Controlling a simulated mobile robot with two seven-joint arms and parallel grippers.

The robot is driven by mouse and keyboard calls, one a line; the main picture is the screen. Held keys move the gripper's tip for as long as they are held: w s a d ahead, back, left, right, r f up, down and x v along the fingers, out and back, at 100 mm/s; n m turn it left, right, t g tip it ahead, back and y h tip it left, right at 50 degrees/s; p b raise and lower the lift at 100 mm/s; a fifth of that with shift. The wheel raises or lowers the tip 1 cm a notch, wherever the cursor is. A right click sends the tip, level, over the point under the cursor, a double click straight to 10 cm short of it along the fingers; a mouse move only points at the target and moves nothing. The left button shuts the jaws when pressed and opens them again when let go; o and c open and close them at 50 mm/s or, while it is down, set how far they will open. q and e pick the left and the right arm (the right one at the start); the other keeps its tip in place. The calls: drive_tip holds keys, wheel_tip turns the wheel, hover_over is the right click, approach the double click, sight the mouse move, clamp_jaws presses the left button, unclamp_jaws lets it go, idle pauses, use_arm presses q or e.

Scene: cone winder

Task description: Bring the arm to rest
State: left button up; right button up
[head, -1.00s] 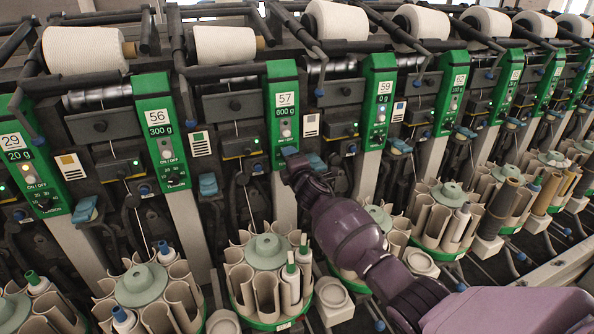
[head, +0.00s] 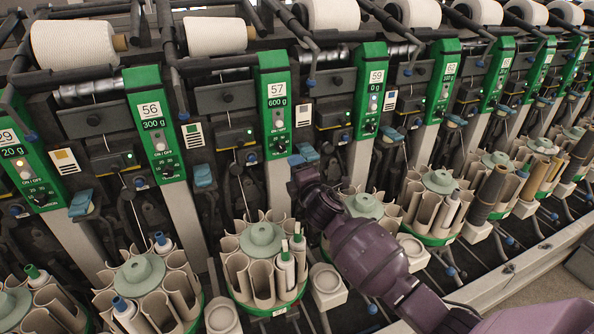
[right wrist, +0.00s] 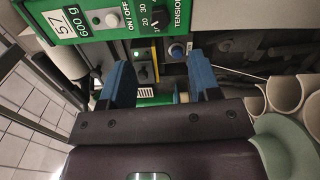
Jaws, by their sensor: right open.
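My right gripper (head: 298,160) is at the lower end of the green panel marked 57 (head: 275,110), beside a blue lever. It also shows in the right wrist view (right wrist: 160,80), where its two blue fingers stand apart with nothing gripped between them. Panel 57, its knob and its button lie just above the fingers there. Whether a finger touches the machine, I cannot tell. My purple right arm comes in from the lower right in the head view. My left gripper is in neither view.
A row of winding stations with green panels and white yarn cones (head: 213,36) spans the back. Round bobbin magazines (head: 262,245) stand below, one close to my right forearm. Open floor (head: 545,275) shows at the lower right.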

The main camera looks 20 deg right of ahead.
idle(0.3)
drive_tip(key=s+d+f+m+g+h, duration=0.25)
drive_tip(key=s+f+m, duration=0.3)
drive_tip(key=s, duration=0.45)
drive_tip(key=s+d+f+m+g+h, duration=0.15)
drive_tip(key=s+f+m+g, duration=0.35)
drive_tip(key=s, duration=0.5)
drive_tip(key=s+m+g+y, duration=0.2)
drive_tip(key=s+m+g, duration=0.6)
drive_tip(key=s, duration=1.7)
drive_tip(key=w+f+t+y, duration=0.1)
drive_tip(key=w+f+t, duration=0.6)
drive_tip(key=f+t, duration=0.2)
drive_tip(key=shift+w+f, duration=0.35)
drive_tip(key=shift+f, duration=0.1)
